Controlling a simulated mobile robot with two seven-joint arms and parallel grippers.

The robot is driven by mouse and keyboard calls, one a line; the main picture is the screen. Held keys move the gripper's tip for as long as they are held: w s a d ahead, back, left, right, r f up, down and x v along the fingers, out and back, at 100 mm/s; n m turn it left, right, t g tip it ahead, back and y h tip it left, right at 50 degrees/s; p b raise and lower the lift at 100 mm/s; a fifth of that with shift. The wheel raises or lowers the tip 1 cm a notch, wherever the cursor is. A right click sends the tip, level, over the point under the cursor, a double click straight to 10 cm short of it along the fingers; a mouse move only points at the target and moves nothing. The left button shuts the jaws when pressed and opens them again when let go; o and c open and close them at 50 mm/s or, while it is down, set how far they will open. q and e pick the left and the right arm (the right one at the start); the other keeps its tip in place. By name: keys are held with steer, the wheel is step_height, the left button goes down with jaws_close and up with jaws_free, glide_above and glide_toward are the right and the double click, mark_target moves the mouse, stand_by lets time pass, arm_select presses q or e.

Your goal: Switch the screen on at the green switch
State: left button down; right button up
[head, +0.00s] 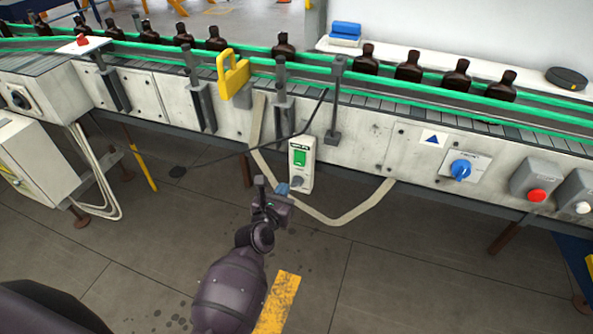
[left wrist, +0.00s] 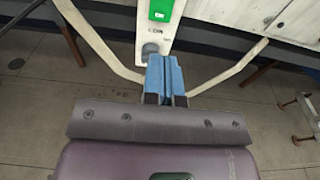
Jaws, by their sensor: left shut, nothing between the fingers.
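The green switch (head: 300,158) is a green rectangle on the upper part of a narrow white box (head: 307,176) on the conveyor's front. A grey round part (head: 297,181) sits below it on the same box. My left gripper (head: 283,189) is shut and empty, its blue fingertips just in front of the box's lower end. In the left wrist view the blue fingers (left wrist: 165,78) are together below the grey round part, and the green switch (left wrist: 161,9) is at the top edge, partly cut off. Contact with the box cannot be told. No screen is recognisable. My right gripper is not in view.
A blue rotary knob (head: 461,170), a red button (head: 536,195) and a white button (head: 583,208) are to the right. A yellow handle (head: 232,74) is up left. Amber bottles (head: 408,67) stand on the conveyor. A beige cable (head: 340,221) loops below the box.

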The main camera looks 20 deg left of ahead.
mark_target(299, 164)
arm_select(q)
steer(key=w+b, duration=0.1)
steer(key=w, duration=0.1)
steer(key=w+f+b, duration=0.1)
steer(key=w, duration=0.2)
steer(key=w+b, duration=0.1)
steer(key=w, duration=0.2)
steer(key=shift+d+f+b, duration=0.2)
steer(key=shift+f+b, duration=0.1)
steer(key=shift+w+b, duration=0.35)
steer(key=shift+w, duration=0.6)
steer(key=shift+w+r, duration=0.1)
steer(key=shift+r, duration=0.05)
